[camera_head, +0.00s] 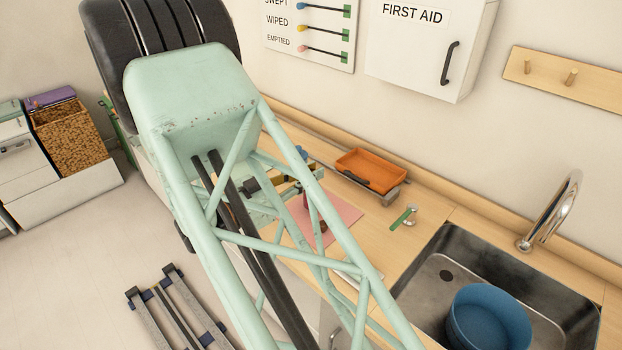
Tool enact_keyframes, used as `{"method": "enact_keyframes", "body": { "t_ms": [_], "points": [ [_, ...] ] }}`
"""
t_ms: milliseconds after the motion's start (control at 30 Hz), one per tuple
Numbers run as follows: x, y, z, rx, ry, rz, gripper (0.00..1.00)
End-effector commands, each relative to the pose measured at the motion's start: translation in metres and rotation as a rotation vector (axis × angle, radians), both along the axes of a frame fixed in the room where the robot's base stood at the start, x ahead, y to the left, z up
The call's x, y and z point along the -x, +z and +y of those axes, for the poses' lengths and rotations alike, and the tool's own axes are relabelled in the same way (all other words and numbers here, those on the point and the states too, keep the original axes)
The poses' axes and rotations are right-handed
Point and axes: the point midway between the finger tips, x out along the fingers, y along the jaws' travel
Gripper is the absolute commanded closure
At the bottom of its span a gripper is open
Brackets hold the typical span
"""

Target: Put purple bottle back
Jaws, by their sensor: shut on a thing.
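My gripper (297,190) is partly visible behind the green lattice of my arm, over the counter near the pink mat (343,213). It is shut on a dark reddish-purple thing (308,212), which I take to be the purple bottle. The thing shows only in part between the arm's struts, over the mat. Its full shape and the fingertips are hidden, and I cannot tell whether it touches the mat.
An orange tray (371,169) sits at the counter's back. A green-handled tool (404,217) lies right of the mat. The sink (440,257) holds a blue tub (488,318), with a tall tap (553,212) behind. A first aid cabinet (425,45) hangs above.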

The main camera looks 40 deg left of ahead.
Motion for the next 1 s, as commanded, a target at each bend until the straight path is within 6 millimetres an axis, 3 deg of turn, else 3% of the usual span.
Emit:
{"method": "enact_keyframes", "body": {
  "t_ms": [200,700,733,800,867,1000],
  "points": [
    [0.0,-0.016,0.0,-0.001,0.0,0.0,1.0],
    [0.0,-0.02,0.0,-0.001,0.0,0.0,1.0],
    [0.0,-0.02,0.0,-0.001,0.0,0.0,0.84],
    [0.0,-0.019,0.0,-0.001,0.0,0.0,0.78],
    [0.0,-0.019,0.0,-0.001,0.0,0.0,0.72],
    [0.0,-0.019,0.0,-0.001,0.0,0.0,0.72]
  ]
}}
